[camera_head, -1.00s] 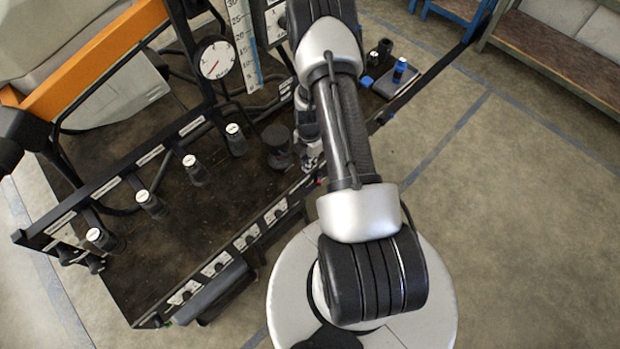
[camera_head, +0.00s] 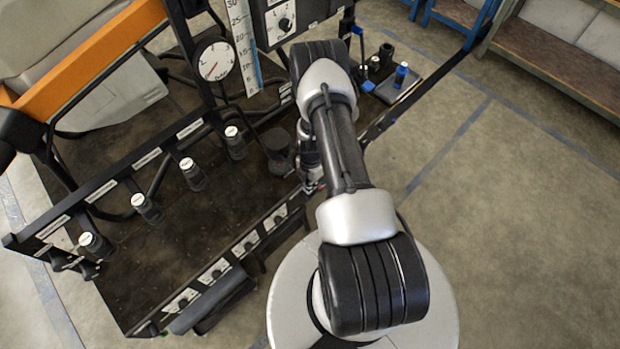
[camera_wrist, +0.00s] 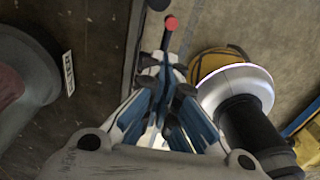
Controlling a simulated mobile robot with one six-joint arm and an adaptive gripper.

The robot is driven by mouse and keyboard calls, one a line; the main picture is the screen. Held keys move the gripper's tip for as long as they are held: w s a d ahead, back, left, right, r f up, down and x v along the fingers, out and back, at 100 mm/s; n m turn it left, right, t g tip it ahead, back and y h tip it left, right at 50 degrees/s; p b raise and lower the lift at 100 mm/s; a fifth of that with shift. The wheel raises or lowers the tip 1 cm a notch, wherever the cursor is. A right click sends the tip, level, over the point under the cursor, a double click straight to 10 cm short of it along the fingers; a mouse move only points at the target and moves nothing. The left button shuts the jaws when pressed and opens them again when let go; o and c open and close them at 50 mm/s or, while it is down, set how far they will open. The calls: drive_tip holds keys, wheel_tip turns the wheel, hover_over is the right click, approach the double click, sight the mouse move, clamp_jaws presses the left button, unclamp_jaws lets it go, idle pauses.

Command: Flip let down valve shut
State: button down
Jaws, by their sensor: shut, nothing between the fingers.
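My gripper (camera_wrist: 165,92) shows in the wrist view with its blue-padded fingers together and nothing held between them. A thin part with a red round tip (camera_wrist: 171,23) stands just beyond the fingertips; it may be the let down valve's handle, but no label on it is readable. I cannot tell whether the fingers touch it. In the head view my arm hides most of my gripper, which is low beside the rig's right edge. A small spot of red shows there, too small to make out.
The rig has a gauge (camera_head: 215,61), a ruler (camera_head: 243,45), a knob panel (camera_head: 284,22) and several white-capped valves (camera_head: 235,143). A front rail carries labelled knobs (camera_head: 216,271). A dark round tank (camera_wrist: 20,90) is left in the wrist view. Floor right is clear.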

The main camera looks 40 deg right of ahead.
drive_tip(key=shift+d+f+b, duration=0.3)
drive_tip(key=shift+d+f, duration=0.75)
drive_tip(key=shift+f, duration=0.25)
drive_tip(key=shift+d+f+b, duration=0.35)
drive_tip(key=shift+f+b, duration=0.1)
drive_tip(key=shift+b, duration=0.45)
drive_tip(key=shift+s+d+f+b, duration=0.1)
drive_tip(key=shift+d+f+b, duration=0.1)
drive_tip(key=shift+b, duration=0.35)
drive_tip(key=shift+d+f+y+b, duration=0.1)
drive_tip(key=shift+d+y+b, duration=0.05)
drive_tip(key=shift+y+b, duration=0.55)
drive_tip(key=shift+r, duration=0.2)
